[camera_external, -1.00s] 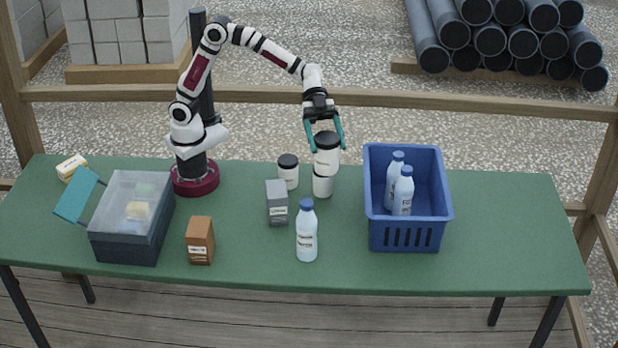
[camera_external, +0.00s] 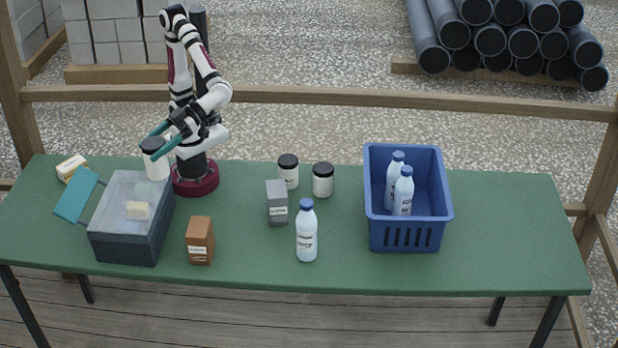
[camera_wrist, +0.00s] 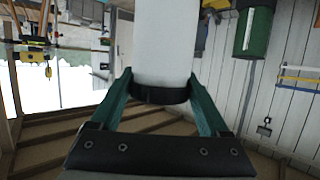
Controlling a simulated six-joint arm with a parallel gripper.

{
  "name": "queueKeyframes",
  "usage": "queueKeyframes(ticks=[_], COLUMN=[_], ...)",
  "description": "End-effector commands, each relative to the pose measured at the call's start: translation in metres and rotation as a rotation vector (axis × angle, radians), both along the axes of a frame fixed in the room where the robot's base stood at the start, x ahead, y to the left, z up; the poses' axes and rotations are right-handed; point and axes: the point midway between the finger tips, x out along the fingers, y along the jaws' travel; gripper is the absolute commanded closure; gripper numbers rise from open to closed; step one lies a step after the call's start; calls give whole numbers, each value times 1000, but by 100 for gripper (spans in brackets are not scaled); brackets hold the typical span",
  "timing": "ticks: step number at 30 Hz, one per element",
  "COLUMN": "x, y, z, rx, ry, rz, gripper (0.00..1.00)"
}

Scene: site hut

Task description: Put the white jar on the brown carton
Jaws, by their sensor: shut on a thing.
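My gripper (camera_external: 153,146) has teal fingers and is shut on a white jar with a black lid (camera_external: 158,165). It holds this jar up at the left, behind the dark bin. In the wrist view the white jar (camera_wrist: 164,45) fills the space between the fingers (camera_wrist: 162,78). The brown carton (camera_external: 200,241) stands upright on the green table (camera_external: 500,240), right of the bin and in front of my base. Its top is bare. Two more white jars with black lids (camera_external: 288,172) (camera_external: 322,181) stand near the table's middle.
A dark bin (camera_external: 125,250) with a clear upper part and a teal flap (camera_external: 78,195) stands left of the carton. A grey carton (camera_external: 277,203), a white bottle (camera_external: 306,235) and a blue crate (camera_external: 406,240) holding two bottles are to the right. A pale yellow block (camera_external: 71,167) lies far left.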

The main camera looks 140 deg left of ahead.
Motion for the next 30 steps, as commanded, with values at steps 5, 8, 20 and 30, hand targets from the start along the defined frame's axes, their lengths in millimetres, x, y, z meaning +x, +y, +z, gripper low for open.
queueKeyframes(ticks=[5,8,20,30], x=[-22,-22,28,81], y=[-7,-7,21,52], z=[-11,-26,-85,-131], rx=[-4,-5,-4,-5], ry=[9,8,10,8], rz=[-60,-57,-50,-53], gripper=[100,100,100,100])
